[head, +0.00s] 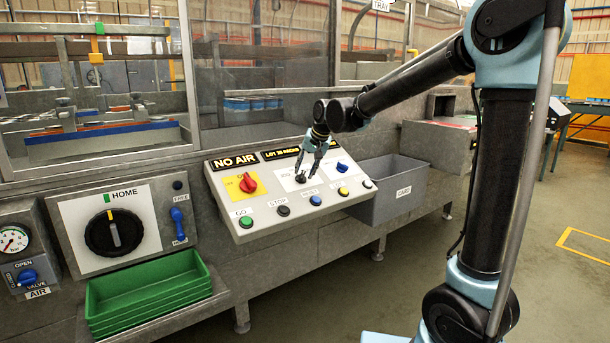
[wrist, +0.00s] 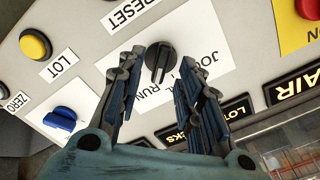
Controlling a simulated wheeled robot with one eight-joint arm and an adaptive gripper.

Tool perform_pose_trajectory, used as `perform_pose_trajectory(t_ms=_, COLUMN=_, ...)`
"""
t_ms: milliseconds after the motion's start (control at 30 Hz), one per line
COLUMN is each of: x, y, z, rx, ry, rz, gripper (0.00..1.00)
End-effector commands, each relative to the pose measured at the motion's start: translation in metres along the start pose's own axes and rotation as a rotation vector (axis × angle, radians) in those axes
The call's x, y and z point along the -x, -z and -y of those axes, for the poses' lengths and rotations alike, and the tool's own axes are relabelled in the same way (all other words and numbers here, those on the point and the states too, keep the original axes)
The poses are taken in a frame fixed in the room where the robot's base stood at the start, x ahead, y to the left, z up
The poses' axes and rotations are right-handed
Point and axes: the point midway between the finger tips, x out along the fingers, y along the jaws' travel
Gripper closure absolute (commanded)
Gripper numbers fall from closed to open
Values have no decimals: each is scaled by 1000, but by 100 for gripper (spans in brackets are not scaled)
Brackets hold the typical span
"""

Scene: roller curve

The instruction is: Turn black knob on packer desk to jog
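The black knob (wrist: 160,60) sits on a white label plate of the sloped desk panel (wrist: 215,15). In the wrist view the plate's lettering, partly hidden by the knob and my fingers, reads like JOG and RUN. The knob's narrow grip runs roughly up and down in that picture; I cannot tell which word it marks. In the head view the knob (head: 301,179) is small and partly hidden by my fingers. My gripper (wrist: 163,66) is open, one finger on each side of the knob, with gaps visible on both sides. It comes down from above in the head view (head: 308,179).
A red knob (head: 248,183) on a yellow plate is left of the black knob, and a blue knob (head: 342,168) is right. Several push buttons line the panel's front edge. A grey bin (head: 392,200) hangs at right; green trays (head: 148,292) are stacked at lower left.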

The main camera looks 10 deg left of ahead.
Motion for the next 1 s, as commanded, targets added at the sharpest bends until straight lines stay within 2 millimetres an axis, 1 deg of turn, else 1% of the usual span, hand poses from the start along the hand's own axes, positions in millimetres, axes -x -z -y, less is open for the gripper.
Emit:
perform_pose_trajectory(t_ms=100, x=-14, y=0, z=0, rx=0, ry=0, rz=0, gripper=67)
perform_pose_trajectory(t_ms=200, x=-20, y=0, z=0, rx=0, ry=0, rz=0, gripper=67)
perform_pose_trajectory(t_ms=333, x=-25, y=0, z=0, rx=0, ry=0, rz=0, gripper=67)
perform_pose_trajectory(t_ms=600, x=-25, y=0, z=-1, rx=0, ry=0, rz=0, gripper=67)
perform_pose_trajectory(t_ms=633, x=-25, y=0, z=-1, rx=0, ry=0, rz=0, gripper=71)
perform_pose_trajectory(t_ms=667, x=-25, y=0, z=-1, rx=0, ry=0, rz=0, gripper=78)
perform_pose_trajectory(t_ms=700, x=-25, y=0, z=-1, rx=0, ry=0, rz=0, gripper=87)
perform_pose_trajectory(t_ms=767, x=-25, y=0, z=-1, rx=0, ry=0, rz=0, gripper=100)
perform_pose_trajectory(t_ms=1000, x=-25, y=0, z=-2, rx=2, ry=-1, rz=0, gripper=100)
